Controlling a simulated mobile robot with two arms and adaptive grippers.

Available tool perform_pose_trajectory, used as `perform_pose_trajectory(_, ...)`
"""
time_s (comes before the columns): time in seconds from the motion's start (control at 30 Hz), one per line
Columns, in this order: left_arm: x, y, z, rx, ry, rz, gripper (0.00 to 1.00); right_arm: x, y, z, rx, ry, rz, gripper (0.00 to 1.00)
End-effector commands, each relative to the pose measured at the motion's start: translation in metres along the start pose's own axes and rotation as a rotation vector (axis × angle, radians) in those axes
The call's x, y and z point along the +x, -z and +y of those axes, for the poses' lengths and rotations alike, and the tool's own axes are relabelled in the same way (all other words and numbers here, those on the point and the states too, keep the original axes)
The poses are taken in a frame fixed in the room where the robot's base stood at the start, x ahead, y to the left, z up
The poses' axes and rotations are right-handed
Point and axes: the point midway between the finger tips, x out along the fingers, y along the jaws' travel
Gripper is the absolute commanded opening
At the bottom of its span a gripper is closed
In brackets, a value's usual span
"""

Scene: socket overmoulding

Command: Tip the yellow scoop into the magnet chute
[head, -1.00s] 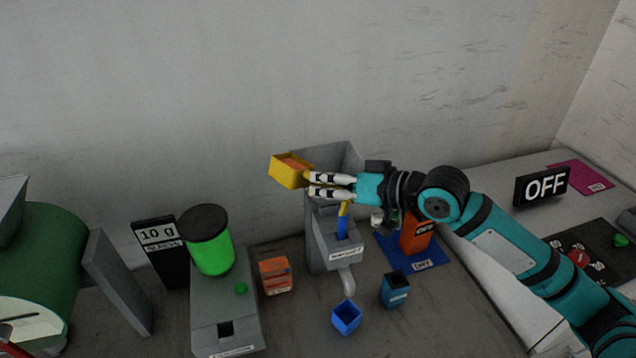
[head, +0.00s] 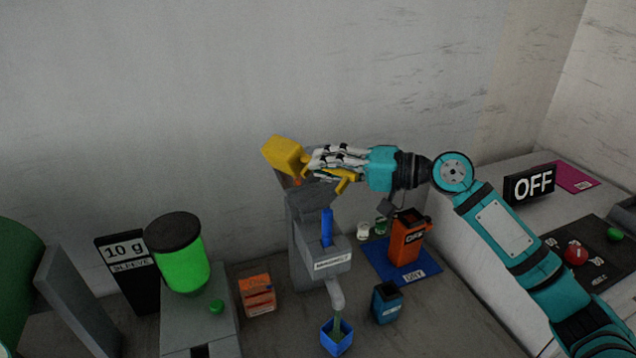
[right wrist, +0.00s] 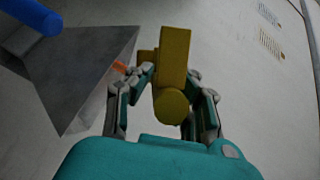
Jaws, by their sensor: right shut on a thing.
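My right gripper (head: 318,163) is shut on the yellow scoop (head: 284,155). The scoop is tipped over above the grey magnet chute (head: 313,193), its underside towards the head camera. A bit of orange material (head: 297,182) shows just below the scoop's lower edge. In the right wrist view the scoop (right wrist: 173,65) lies between the fingers, beside the grey chute (right wrist: 85,65), with an orange bit (right wrist: 119,66) at the chute's edge. How much is left inside the scoop is hidden. My left gripper is not in view.
The chute's machine has a blue lever (head: 327,228) and a spout (head: 336,294) above a blue cup (head: 337,345); a greyish-green streak shows between them. An orange container (head: 407,240) stands on a blue mat (head: 388,263). An orange box (head: 257,294) and teal bin (head: 386,304) stand nearby.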

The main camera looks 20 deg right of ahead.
Motion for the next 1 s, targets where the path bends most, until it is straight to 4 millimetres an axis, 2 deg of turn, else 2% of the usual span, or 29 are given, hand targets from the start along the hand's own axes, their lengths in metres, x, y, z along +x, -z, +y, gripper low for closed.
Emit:
perform_pose_trajectory(0.2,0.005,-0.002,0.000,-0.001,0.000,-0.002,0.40,-0.007,0.018,0.002,0.140,0.061,-0.001,0.00)
perform_pose_trajectory(0.4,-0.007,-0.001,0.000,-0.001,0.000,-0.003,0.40,-0.011,0.027,0.000,0.516,0.217,-0.010,0.00)
perform_pose_trajectory(0.57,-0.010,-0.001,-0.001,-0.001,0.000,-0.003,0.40,-0.013,0.031,0.001,0.642,0.268,-0.010,0.00)
perform_pose_trajectory(0.73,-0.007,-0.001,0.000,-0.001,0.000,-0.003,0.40,-0.013,0.031,0.002,0.644,0.269,-0.011,0.00)
perform_pose_trajectory(0.9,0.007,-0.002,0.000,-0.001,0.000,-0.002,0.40,-0.012,0.024,0.002,0.423,0.178,-0.009,0.00)
perform_pose_trajectory(1.0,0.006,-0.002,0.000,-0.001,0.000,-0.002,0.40,-0.012,0.023,0.001,0.382,0.158,-0.009,0.00)
